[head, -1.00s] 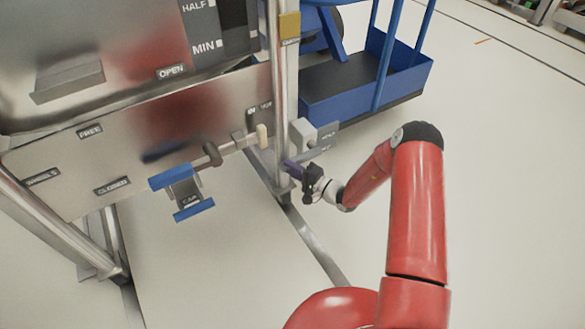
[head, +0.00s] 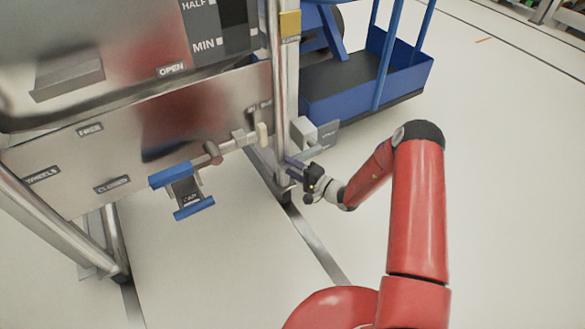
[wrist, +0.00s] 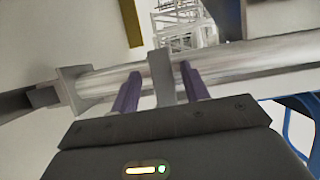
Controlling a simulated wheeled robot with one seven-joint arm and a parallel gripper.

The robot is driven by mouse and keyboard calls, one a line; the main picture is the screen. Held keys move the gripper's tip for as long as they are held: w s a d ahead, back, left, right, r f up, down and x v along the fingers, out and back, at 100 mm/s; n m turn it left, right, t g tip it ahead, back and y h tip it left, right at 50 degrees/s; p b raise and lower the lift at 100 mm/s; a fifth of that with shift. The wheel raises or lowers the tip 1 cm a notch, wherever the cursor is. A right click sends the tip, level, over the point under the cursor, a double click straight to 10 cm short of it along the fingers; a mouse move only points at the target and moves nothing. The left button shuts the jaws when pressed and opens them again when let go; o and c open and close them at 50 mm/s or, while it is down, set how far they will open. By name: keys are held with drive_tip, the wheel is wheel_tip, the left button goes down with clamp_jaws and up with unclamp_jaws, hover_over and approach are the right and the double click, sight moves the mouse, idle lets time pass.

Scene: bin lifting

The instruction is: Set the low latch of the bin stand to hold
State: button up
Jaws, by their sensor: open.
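The bin stand's upright metal post (head: 283,100) carries a grey latch block (head: 303,131) low on its right side, with a small dark label plate (head: 328,133) beside it. The plate's lettering is too small to read surely. My gripper (head: 293,166) is at the post, just below this block. In the wrist view, my gripper (wrist: 161,84) is open, with its two purple fingers on either side of a flat grey tab (wrist: 161,75) that crosses the post (wrist: 235,66). I cannot tell whether the fingers touch the tab. The latch's setting is not clear.
A blue cart (head: 350,95) stands behind the post to the right. A blue-handled cap fitting (head: 187,192) and a pipe valve (head: 213,152) stick out below the bin's panel (head: 60,165) on the left. The floor to the right is clear.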

drive_tip(key=v, duration=0.7)
drive_tip(key=shift+s+d, duration=0.2)
drive_tip(key=s+a+r+n+g+h+p, duration=0.1)
drive_tip(key=s+r+n+g, duration=0.4)
drive_tip(key=r, duration=0.6)
drive_tip(key=s+a+r+n+g+h+p, duration=0.1)
drive_tip(key=s+r+n+g+h+p, duration=0.15)
drive_tip(key=s+r+g, duration=0.65)
drive_tip(key=s+d+r+t+h+p, duration=0.1)
drive_tip(key=s+d+r+t+h, duration=0.4)
drive_tip(key=r, duration=0.5)
drive_tip(key=s+d+r+t+h+p, duration=0.1)
drive_tip(key=s+d+r+t+h, duration=0.3)
drive_tip(key=s+d+r, duration=0.5)
drive_tip(key=shift+s+d+r+m+t+h, duration=0.15)
drive_tip(key=shift+s+r+m+t+h, duration=0.3)
drive_tip(key=shift+s+r+h, duration=0.55)
drive_tip(key=shift+s+f+h, duration=0.1)
drive_tip(key=shift+f+h, duration=0.1)
drive_tip(key=shift+h, duration=0.05)
drive_tip(key=shift+c, duration=0.2)
